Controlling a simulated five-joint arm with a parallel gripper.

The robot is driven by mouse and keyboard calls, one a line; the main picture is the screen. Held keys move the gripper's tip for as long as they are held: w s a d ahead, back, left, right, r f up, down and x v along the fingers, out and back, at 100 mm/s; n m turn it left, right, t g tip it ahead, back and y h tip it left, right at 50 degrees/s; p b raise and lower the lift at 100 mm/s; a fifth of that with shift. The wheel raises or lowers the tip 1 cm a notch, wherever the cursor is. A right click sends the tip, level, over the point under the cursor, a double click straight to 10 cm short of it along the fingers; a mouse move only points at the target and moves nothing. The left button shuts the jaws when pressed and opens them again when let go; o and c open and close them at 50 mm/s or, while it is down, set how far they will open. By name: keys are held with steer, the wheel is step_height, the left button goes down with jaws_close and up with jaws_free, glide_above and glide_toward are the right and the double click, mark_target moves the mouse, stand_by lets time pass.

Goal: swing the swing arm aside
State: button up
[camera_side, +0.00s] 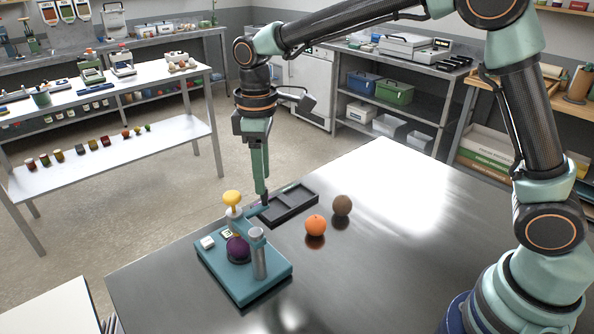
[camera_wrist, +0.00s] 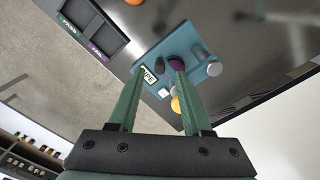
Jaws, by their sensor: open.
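The teal swing-arm fixture (camera_side: 222,268) stands on the table's near left. Its swing arm (camera_side: 246,223) appears to run from the silver post (camera_side: 259,256) toward a yellow knob (camera_side: 232,199), above a dark purple ball (camera_side: 238,249) on the base. My gripper (camera_side: 264,202) points down just behind the fixture, near the tray; whether it touches the arm cannot be told. In the wrist view my open gripper (camera_wrist: 158,72) has nothing clearly between its fingers. The right finger partly hides the fixture; the yellow knob (camera_wrist: 176,104) shows beside that finger.
A dark two-compartment tray (camera_side: 303,207) lies behind the fixture. An orange ball (camera_side: 315,226) and a brown ball (camera_side: 342,205) rest to its right. A white block (camera_side: 207,242) sits on the fixture base. The table's right side is clear.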

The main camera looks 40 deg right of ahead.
steer(key=shift+f, duration=2.15)
jaws_close()
steer(key=shift+r, duration=0.1)
